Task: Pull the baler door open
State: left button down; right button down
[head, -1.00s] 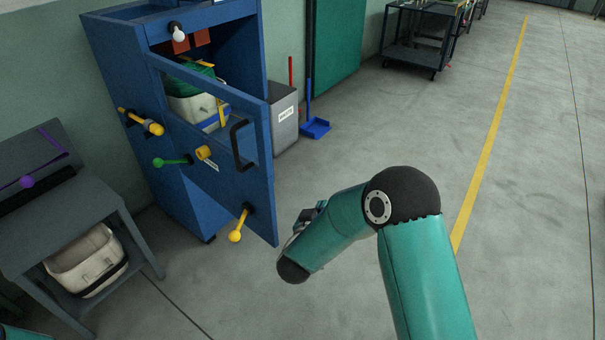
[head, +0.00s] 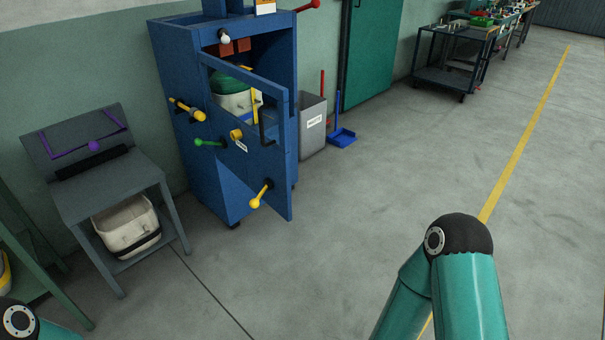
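The blue baler (head: 212,190) stands against the green wall, left of centre. Its blue door (head: 268,175) is ajar, swung outward with its free edge toward the right. The door has a window opening, a black handle (head: 265,131) near its free edge, a green-knobbed lever (head: 207,142) and yellow-knobbed levers (head: 261,195). A green-topped white bin (head: 236,101) shows inside through the opening. My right arm comes in at the lower right, clear of the door, and its gripper is out of view. Only a joint of my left arm shows at the lower left; its gripper is out of view.
A grey stand (head: 106,190) with a purple bar and a white tub (head: 128,225) below is left of the baler. A grey waste bin (head: 312,127) and a blue dustpan (head: 342,138) stand right of it. Open floor lies in front.

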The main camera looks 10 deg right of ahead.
aim_at(257, 160)
jog(key=u, duration=0.05)
jog(key=k, duration=0.45)
jog(key=z, duration=0.65)
jog(key=i, duration=1.8)
jog(key=u, duration=0.5)
